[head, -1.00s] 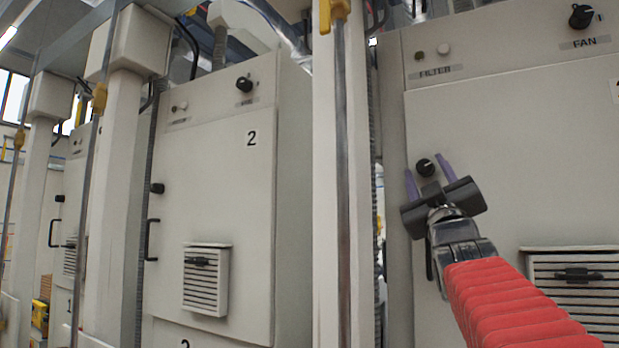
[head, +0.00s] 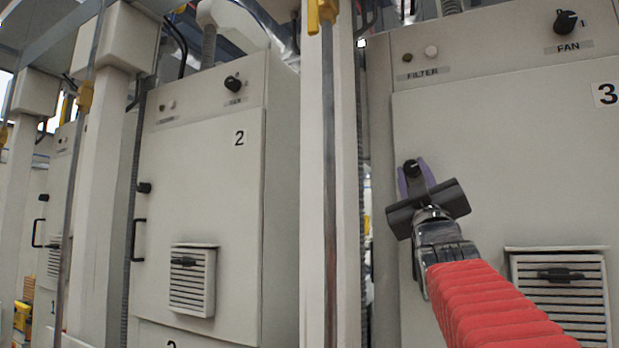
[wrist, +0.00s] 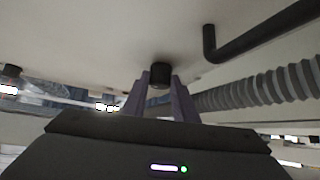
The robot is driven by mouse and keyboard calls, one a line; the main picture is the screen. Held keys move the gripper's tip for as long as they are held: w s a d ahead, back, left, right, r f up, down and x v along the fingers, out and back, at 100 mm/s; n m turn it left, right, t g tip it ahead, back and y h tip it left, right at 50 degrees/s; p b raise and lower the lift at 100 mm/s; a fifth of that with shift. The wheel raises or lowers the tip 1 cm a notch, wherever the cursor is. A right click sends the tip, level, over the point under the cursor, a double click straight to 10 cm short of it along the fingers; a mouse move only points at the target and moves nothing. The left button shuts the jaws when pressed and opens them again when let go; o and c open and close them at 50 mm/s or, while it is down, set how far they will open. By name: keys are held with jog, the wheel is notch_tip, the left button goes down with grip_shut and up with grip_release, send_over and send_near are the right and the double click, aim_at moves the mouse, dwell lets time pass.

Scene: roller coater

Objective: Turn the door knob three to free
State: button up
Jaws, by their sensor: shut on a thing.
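The black door knob (head: 411,168) sits on the left side of the beige door marked 3 (head: 500,170). My gripper (head: 414,178) is at the knob, with its purple fingers on either side of it and shut on it. In the wrist view the knob (wrist: 160,76) shows between the two fingertips of my gripper (wrist: 160,84), against the door surface. The knob's pointer cannot be made out there.
A black handle (wrist: 262,30) stands out from the door near the knob in the wrist view. A louvred vent (head: 562,290) is at lower right. The FAN switch (head: 566,22) and FILTER lamps (head: 430,52) are above. A post (head: 325,180) stands left of the door.

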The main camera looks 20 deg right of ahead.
jog(key=shift+w+a+r+m+g+h, duration=0.15)
jog(key=shift+m+g+h, duration=0.6)
jog(key=shift+m+h, duration=0.6)
jog(key=shift+a+f+m+g+h, duration=0.1)
jog(key=shift+m+g+h, duration=0.8)
jog(key=shift+m, duration=0.65)
jog(key=shift+m+g+h, duration=1.05)
jog(key=shift+m+h, duration=0.2)
jog(key=shift+m, duration=0.85)
jog(key=o, duration=1.1)
jog(key=shift+c, duration=0.2)
jog(key=shift+f, duration=0.2)
jog(key=v, duration=1.3)
jog(key=shift+a+f, duration=0.25)
